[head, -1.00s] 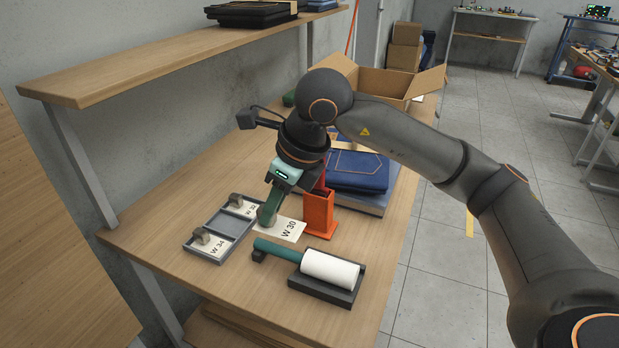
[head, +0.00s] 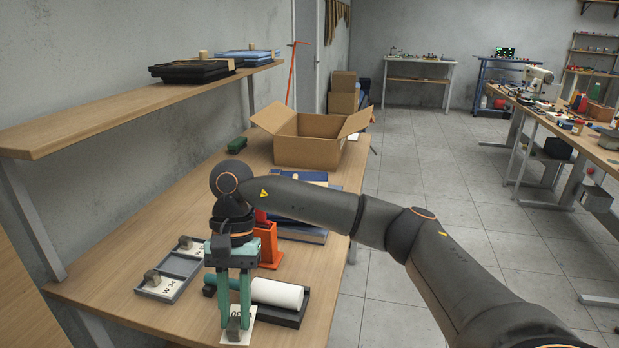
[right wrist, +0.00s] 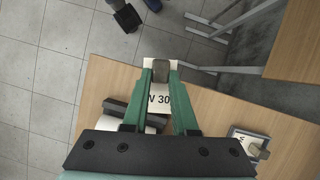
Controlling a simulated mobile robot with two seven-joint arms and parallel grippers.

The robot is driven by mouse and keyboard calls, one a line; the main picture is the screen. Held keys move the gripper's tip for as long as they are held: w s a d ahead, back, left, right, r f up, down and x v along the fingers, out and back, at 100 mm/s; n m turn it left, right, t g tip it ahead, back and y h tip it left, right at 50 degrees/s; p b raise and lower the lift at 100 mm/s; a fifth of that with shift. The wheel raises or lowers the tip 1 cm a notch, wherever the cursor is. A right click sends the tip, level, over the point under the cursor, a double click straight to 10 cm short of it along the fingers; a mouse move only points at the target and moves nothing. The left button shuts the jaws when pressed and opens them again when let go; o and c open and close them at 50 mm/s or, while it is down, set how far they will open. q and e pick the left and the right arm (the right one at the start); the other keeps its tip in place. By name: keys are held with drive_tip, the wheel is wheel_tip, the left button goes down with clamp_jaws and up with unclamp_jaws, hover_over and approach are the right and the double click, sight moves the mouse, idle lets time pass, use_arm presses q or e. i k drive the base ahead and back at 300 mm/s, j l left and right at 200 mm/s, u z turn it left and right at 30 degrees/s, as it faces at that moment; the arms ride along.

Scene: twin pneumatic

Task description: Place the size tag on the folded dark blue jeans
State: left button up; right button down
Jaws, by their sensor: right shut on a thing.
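The white size tag, marked W 30 (head: 246,313), hangs from my right gripper (head: 235,322), which is shut on its small grey block. In the right wrist view the tag (right wrist: 158,101) is between the green fingers (right wrist: 160,68), above the table's front edge. My left gripper is in neither current view.
A grey tray (head: 187,274) with tags W 34 (head: 174,286) and another stands left. A white roller (head: 277,293) in a black stand is beside the gripper. An orange holder (head: 268,245) stands behind. An open cardboard box (head: 305,150) is at the back.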

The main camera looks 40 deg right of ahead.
sight(310, 176)
drive_tip(key=k+l+u, duration=0.25)
drive_tip(key=k+l, duration=0.45)
drive_tip(key=l+u, duration=0.1)
drive_tip(key=l, duration=0.3)
drive_tip(key=k+l+u, duration=0.15)
drive_tip(key=l, duration=0.25)
drive_tip(key=l+u, duration=0.2)
drive_tip(key=l, duration=0.55)
drive_tip(key=i+l+u, duration=0.1)
drive_tip(key=l, duration=0.4)
drive_tip(key=i+l+u, duration=0.1)
drive_tip(key=l, duration=0.45)
drive_tip(key=i+l, duration=0.15)
drive_tip(key=l, duration=0.35)
drive_tip(key=u, duration=0.05)
